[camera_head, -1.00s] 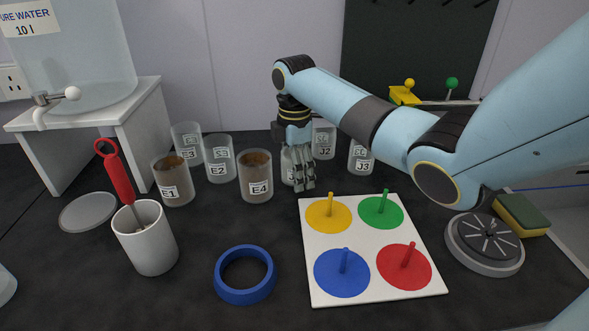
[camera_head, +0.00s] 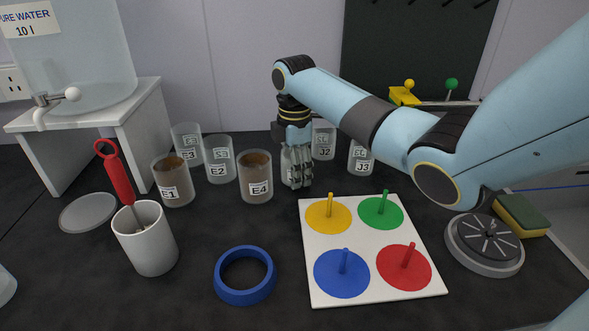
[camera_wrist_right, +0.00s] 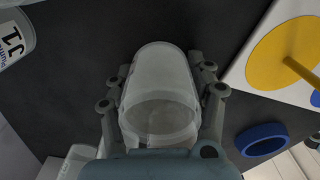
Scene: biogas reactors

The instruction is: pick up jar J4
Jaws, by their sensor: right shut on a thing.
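A clear glass jar, taken to be J4 (camera_head: 287,173), stands upright just right of jar E4 on the dark worktop. Its label is hidden behind my fingers. My right gripper (camera_head: 298,182) comes down over it from above and is shut on it. In the right wrist view the jar (camera_wrist_right: 158,85) sits between the fingers, with finger links on both sides. It looks empty. I cannot tell any gap between the jar and the worktop. My left gripper is not in view.
Jar E4 (camera_head: 256,176), brown inside, stands close on the left. The white board (camera_head: 371,290) with coloured discs lies in front. A blue ring (camera_head: 245,291) lies nearer.

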